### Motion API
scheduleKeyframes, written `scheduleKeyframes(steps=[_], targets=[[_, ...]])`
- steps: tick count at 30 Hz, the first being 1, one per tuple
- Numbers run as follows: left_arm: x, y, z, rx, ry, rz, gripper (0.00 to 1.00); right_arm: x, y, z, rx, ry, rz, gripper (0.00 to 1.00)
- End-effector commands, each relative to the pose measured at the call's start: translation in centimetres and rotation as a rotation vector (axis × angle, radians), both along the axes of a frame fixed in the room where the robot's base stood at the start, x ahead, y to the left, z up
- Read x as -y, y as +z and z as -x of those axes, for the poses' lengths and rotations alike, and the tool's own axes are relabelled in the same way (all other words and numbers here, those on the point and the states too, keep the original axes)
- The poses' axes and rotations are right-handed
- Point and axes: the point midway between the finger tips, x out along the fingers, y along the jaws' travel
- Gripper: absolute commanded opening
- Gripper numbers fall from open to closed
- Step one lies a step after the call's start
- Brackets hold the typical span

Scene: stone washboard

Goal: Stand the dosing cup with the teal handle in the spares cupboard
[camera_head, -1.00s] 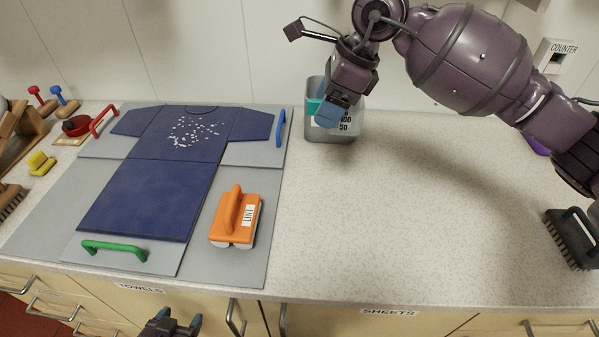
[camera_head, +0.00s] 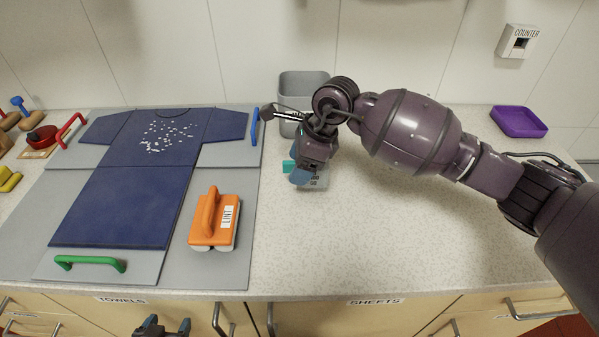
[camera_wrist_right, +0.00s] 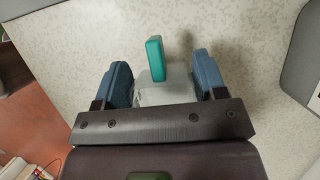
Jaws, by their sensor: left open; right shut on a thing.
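The dosing cup (camera_head: 314,180) is a small clear-grey cup with dark scale marks and a teal handle (camera_head: 288,166). My right gripper (camera_head: 308,174) is shut on it, in front of a grey bin. In the right wrist view the cup (camera_wrist_right: 172,82) is between the blue fingers (camera_wrist_right: 163,82), with the teal handle (camera_wrist_right: 155,58) sticking up past them. The fingers and wrist hide part of the cup. I cannot tell its height over the counter. My left gripper (camera_head: 163,329) is open and empty at the bottom edge, before the drawers. No cupboard marked spares shows.
The grey bin (camera_head: 303,82) stands at the wall. A purple tray (camera_head: 519,121) is back right. The counter's middle right (camera_head: 400,230) is clear.

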Motion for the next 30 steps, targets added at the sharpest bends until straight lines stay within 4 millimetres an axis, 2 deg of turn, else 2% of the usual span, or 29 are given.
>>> scheduleKeyframes(steps=[3,6,19,20,21,24,30], targets=[[0.0,-0.3,0.1,-0.004,0.000,0.000,0.67,0.0,-2.0,0.1,-0.005,-0.001,-0.001,0.31],[0.0,-0.4,0.2,-0.007,0.001,0.000,0.67,0.0,-2.9,0.0,-0.002,0.000,0.000,0.31],[-0.2,-0.9,1.0,-0.022,0.003,-0.002,0.67,0.0,-3.5,0.0,-0.001,0.000,0.000,0.31],[-0.2,-0.8,1.0,-0.021,0.003,-0.003,0.67,0.0,-3.4,0.0,0.000,0.000,0.000,0.69],[-0.2,-0.8,0.9,-0.021,0.003,-0.003,0.67,0.0,-3.3,0.0,0.000,0.000,0.000,0.76],[-0.2,-0.7,0.9,-0.019,0.003,-0.003,0.67,0.0,-3.3,0.0,0.000,0.000,0.000,0.90],[-0.1,-0.5,0.5,-0.011,0.001,-0.003,0.67,0.0,-3.3,0.0,0.000,0.000,0.000,0.90]])
